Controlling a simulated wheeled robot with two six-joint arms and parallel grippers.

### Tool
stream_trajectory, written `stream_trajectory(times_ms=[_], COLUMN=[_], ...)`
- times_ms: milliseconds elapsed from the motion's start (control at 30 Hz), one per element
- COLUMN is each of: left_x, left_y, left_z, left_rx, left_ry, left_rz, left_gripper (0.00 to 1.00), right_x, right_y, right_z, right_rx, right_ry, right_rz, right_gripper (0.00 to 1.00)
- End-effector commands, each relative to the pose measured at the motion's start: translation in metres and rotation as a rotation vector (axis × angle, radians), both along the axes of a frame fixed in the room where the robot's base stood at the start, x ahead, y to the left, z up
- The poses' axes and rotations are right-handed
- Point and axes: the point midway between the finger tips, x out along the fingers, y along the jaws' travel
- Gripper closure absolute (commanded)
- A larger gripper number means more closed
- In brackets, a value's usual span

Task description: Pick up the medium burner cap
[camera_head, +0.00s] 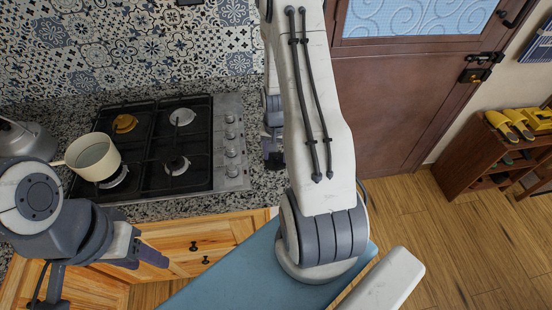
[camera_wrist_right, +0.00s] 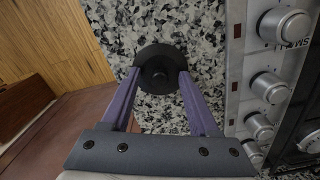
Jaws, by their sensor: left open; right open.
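A black round cap with a raised centre (camera_wrist_right: 156,58), which looks like the burner cap, lies on the speckled counter in the right wrist view. My right gripper (camera_wrist_right: 160,76) is open, with its two purple fingers pointing at the cap, one tip at each side of it. I cannot tell whether they touch it. My left gripper (camera_head: 149,257) is open and empty in front of the wooden cabinet.
The gas stove (camera_head: 232,168) has black grates and a row of knobs (camera_wrist_right: 284,24) close beside the right gripper. A cream pot (camera_head: 92,157) sits on its front left burner. A kettle (camera_head: 22,140) stands at the far left. The counter's right edge is close to the gripper.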

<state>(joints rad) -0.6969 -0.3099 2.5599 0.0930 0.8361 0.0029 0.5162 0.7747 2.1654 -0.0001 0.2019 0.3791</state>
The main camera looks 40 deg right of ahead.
Motion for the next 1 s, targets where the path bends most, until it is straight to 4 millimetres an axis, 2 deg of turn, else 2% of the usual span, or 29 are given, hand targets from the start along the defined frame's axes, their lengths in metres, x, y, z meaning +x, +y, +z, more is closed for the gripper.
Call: stream_trajectory(times_ms=[133,200,300,767,867,1000], left_x=[0.0,0.0,0.0,0.0,0.0,0.0], left_y=[0.0,0.0,0.0,0.0,0.0,0.0], left_z=[0.0,0.0,0.0,-0.003,-0.006,-0.013], left_rx=[0.0,0.0,0.0,0.0,0.0,0.0], left_ry=[0.0,0.0,0.0,0.0,0.0,0.0], left_rz=[0.0,0.0,0.0,0.0,0.0,-0.001], left_gripper=[0.5,0.5,0.5,0.5,0.5,0.5], right_x=[0.0,0.0,0.0,0.001,0.001,0.002], right_y=[0.0,0.0,0.0,0.0,-0.001,-0.001], right_z=[0.0,0.0,0.0,0.005,0.013,0.033], right_rx=[-0.001,-0.001,-0.001,-0.002,-0.002,-0.004], right_ry=[-0.001,-0.001,-0.001,-0.003,-0.004,-0.007], right_rz=[0.0,0.0,0.0,0.0,0.0,0.0], right_gripper=[0.39,0.66,1.0,1.0,1.0,1.0])
